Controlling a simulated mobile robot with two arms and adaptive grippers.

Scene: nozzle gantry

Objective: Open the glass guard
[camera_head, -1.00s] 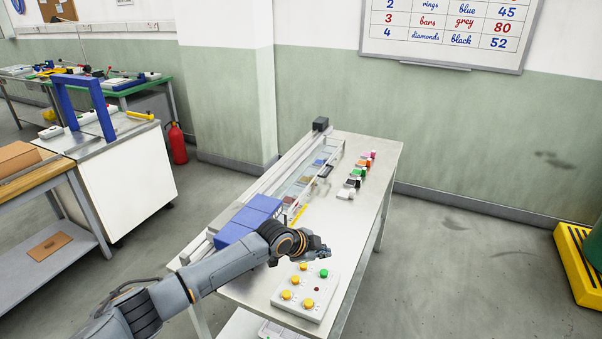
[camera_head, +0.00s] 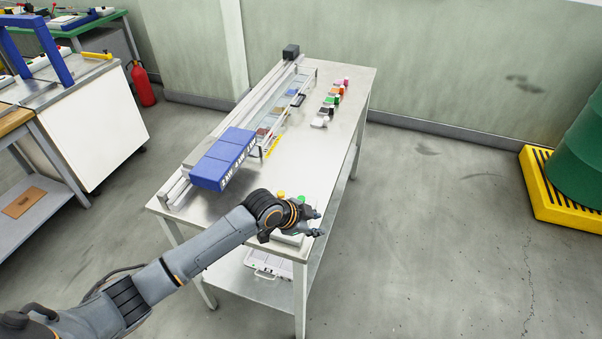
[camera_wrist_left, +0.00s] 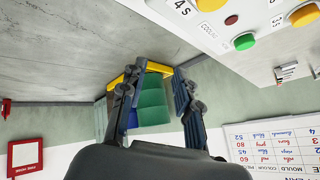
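The glass guard (camera_head: 291,108) is a clear panel along the near side of the gantry rail on the metal table. A small black handle (camera_head: 298,101) shows at it, and colored blocks are visible behind the glass. The guard appears shut, but it is small in view. My left gripper (camera_head: 318,223) is over the near end of the table, well apart from the guard, and hides most of the white button box (camera_head: 291,239). In the left wrist view the gripper's fingers (camera_wrist_left: 157,85) are apart with nothing between them. My right gripper is not in view.
Blue bins (camera_head: 224,158) stand at the gantry's near end. Small colored pieces (camera_head: 331,103) line the table's right side. A black block (camera_head: 291,51) sits at the far rail end. The middle of the tabletop is bare. A yellow pallet (camera_head: 546,196) with a green drum stands right.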

